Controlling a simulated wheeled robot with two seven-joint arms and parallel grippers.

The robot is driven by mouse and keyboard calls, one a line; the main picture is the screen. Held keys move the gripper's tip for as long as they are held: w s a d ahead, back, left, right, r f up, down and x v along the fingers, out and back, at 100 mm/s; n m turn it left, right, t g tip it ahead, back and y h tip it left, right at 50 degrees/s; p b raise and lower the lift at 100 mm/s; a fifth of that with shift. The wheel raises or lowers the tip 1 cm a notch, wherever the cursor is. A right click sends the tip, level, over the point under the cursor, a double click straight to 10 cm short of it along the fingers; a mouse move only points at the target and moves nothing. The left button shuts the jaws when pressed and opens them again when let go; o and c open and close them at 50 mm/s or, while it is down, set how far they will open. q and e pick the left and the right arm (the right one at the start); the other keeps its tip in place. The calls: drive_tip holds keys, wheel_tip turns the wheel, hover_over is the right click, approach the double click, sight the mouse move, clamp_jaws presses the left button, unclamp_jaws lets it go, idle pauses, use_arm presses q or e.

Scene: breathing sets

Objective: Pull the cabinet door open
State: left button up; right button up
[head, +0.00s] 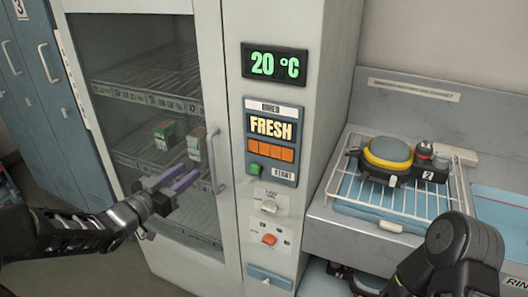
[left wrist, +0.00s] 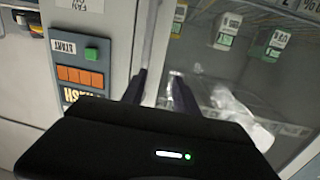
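The drying cabinet's glass door (head: 150,60) has a pale frame and appears shut. Its vertical metal handle (head: 215,160) is on the right side of the door. My left gripper (head: 188,180) is in front of the glass, just left of the handle in the head view. Its two purple-grey fingers are apart with nothing seen between them. In the left wrist view the fingers (left wrist: 160,88) point toward the door's edge and are also apart. Whether they touch the handle cannot be told. My right arm shows at the lower right, its gripper out of sight.
Right of the door is a control panel (head: 270,140) reading FRESH, under a 20 °C display (head: 274,63). A wire rack (head: 400,195) with a yellow-rimmed mask set (head: 388,157) stands on the right counter. Blue lockers (head: 35,75) stand at left. Small boxes (head: 167,134) sit behind the glass.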

sight(210, 161)
use_arm(q)
drive_tip(key=d+h, duration=0.1)
drive_tip(key=d+r, duration=0.1)
drive_tip(key=d, duration=0.1)
drive_tip(key=shift+w+m+h, duration=0.2)
drive_tip(key=shift+m+h, duration=0.2)
drive_tip(key=p+x, duration=0.1)
drive_tip(key=x, duration=0.5)
drive_tip(key=shift+w+f+p, duration=0.15)
drive_tip(key=shift+w+p, duration=0.1)
drive_tip(key=shift+p, duration=0.15)
use_arm(e)
drive_tip(key=shift+d+r, duration=0.1)
drive_tip(key=shift+r, duration=0.7)
use_arm(q)
drive_tip(key=shift+c, duration=0.6)
use_arm(e)
drive_tip(key=shift+s, duration=0.1)
use_arm(q)
clamp_jaws()
